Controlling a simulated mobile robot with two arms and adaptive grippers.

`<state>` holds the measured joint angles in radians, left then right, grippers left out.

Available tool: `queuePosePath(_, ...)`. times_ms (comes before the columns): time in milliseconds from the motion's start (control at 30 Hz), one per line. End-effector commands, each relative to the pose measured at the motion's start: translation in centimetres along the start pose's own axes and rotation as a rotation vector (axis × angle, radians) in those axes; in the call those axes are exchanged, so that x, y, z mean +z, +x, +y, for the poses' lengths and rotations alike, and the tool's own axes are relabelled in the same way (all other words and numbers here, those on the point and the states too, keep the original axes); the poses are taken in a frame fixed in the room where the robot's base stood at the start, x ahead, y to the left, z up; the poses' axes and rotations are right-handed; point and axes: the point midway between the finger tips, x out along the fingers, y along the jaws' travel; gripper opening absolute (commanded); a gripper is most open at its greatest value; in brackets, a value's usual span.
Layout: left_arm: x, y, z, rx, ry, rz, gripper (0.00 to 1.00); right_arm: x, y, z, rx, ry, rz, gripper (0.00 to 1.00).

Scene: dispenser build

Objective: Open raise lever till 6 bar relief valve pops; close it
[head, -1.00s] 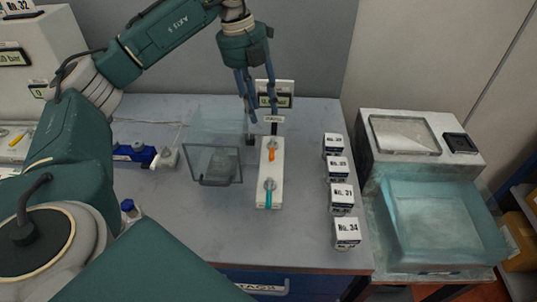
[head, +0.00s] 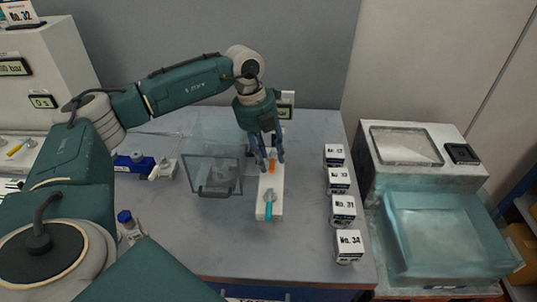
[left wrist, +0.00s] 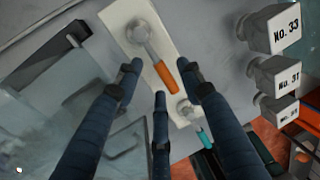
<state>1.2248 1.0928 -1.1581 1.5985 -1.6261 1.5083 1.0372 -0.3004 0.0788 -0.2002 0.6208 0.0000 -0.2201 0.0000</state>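A white valve block (head: 266,208) stands on the bench with two levers. The orange lever (head: 272,166) is at its far end and the teal lever (head: 268,211) at its near end; which one is the raise lever I cannot tell. My left gripper (head: 268,160) points down over the orange lever. In the left wrist view its blue fingers (left wrist: 160,78) are spread apart around the orange handle (left wrist: 165,75), with nothing clearly gripped. The teal lever (left wrist: 204,138) lies farther off there. My right gripper is not in view.
A clear box (head: 213,175) stands just left of the block. A small display (head: 286,112) sits behind my gripper. A teal-lidded machine (head: 445,235) stands at the right.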

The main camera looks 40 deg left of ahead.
Motion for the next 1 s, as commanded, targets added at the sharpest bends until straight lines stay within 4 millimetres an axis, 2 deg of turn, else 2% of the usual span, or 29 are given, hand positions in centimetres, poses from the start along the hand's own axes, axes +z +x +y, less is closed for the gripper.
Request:
queuePosePath(333,0.0,0.6,0.0,0.000,0.000,0.000,0.38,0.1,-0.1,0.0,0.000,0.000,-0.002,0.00)
queuePosePath(367,0.0,0.6,0.0,0.000,0.000,0.000,0.34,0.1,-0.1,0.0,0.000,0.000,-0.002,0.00)
queuePosePath(533,0.0,0.5,0.0,0.000,0.000,0.000,0.00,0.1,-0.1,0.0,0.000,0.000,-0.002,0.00)
queuePosePath(833,0.0,0.6,-0.2,0.000,-0.004,0.000,0.00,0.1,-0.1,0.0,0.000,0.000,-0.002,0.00)
queuePosePath(1000,-0.1,0.8,-1.8,-0.002,-0.021,-0.003,0.00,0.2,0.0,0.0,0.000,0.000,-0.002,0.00)
